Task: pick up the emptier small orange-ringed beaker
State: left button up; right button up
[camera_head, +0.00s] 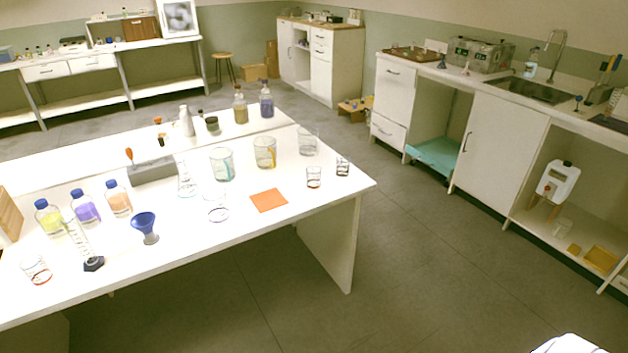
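Two small glass beakers with orange-red rings stand on the white lab table. One beaker (37,271) is at the table's front left, beside a measuring cylinder. The other beaker (314,177) is near the right end, right of a flat orange square. Both look mostly clear, with orange-red near the base. The picture is too small to tell which holds less. Neither of my grippers is in view.
The white table (240,236) also holds a measuring cylinder (88,250), a blue funnel (145,227), blue-capped bottles (85,207), a purple-ringed beaker (216,208), a dark-ringed beaker (343,167), larger beakers (265,153) and an orange square (268,200). The floor (420,270) to the right is clear.

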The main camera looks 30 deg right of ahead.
aim_at(314, 178)
jog(key=i+z, duration=0.1)
jog(key=z, duration=0.25)
jog(key=i+z, duration=0.1)
jog(key=z, duration=0.25)
